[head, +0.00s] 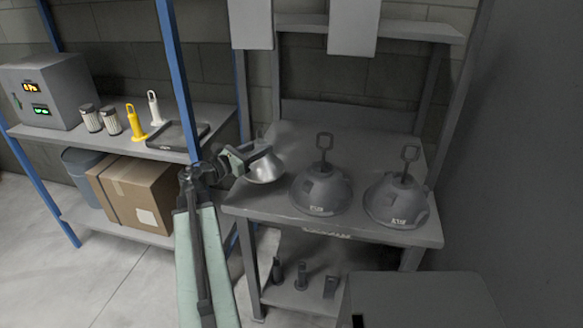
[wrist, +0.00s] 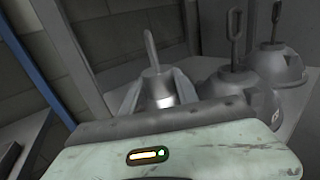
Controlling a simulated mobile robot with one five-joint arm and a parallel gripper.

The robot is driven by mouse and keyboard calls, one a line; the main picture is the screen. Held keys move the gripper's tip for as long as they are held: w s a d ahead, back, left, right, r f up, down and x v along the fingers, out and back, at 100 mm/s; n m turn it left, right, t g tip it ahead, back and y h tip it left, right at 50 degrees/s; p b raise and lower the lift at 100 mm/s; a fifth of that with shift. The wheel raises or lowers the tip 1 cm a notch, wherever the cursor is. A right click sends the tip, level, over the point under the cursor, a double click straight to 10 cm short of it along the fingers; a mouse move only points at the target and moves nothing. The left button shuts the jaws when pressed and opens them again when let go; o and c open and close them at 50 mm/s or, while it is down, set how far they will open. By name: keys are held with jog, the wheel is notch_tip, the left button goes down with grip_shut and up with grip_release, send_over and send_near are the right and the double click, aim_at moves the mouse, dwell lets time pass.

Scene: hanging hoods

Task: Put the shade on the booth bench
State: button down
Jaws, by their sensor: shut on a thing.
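A shiny silver shade (head: 266,170) is at the left end of the grey booth bench (head: 330,222). My gripper (head: 252,156) reaches it from the left and is shut on it. In the wrist view the shade (wrist: 158,90) sits between the two fingers of my gripper (wrist: 157,100), with its upright handle rising above them. The lower part of the shade is hidden in the wrist view. In the head view its underside is at the bench top's left part; I cannot tell whether it touches.
Two dark grey domed hoods with loop handles, one (head: 320,190) in the middle and one (head: 396,202) at right, stand on the bench. A blue-post rack (head: 172,80) with a tray (head: 178,135) and box (head: 135,192) is left. The bench top behind the hoods is clear.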

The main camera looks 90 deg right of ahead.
aim_at(261, 166)
notch_tip(261, 166, down, 8)
jog(key=b, duration=0.6)
jog(key=shift+r, duration=0.3)
jog(key=shift+f, duration=0.2)
jog(key=c, duration=0.9)
grip_release()
jog(key=shift+r, duration=0.35)
jog(key=v, duration=1.1)
jog(key=shift+w+a+f, duration=0.15)
jog(key=shift+w+f, duration=0.05)
jog(key=shift+w+a, duration=0.1)
jog(key=shift+w, duration=0.1)
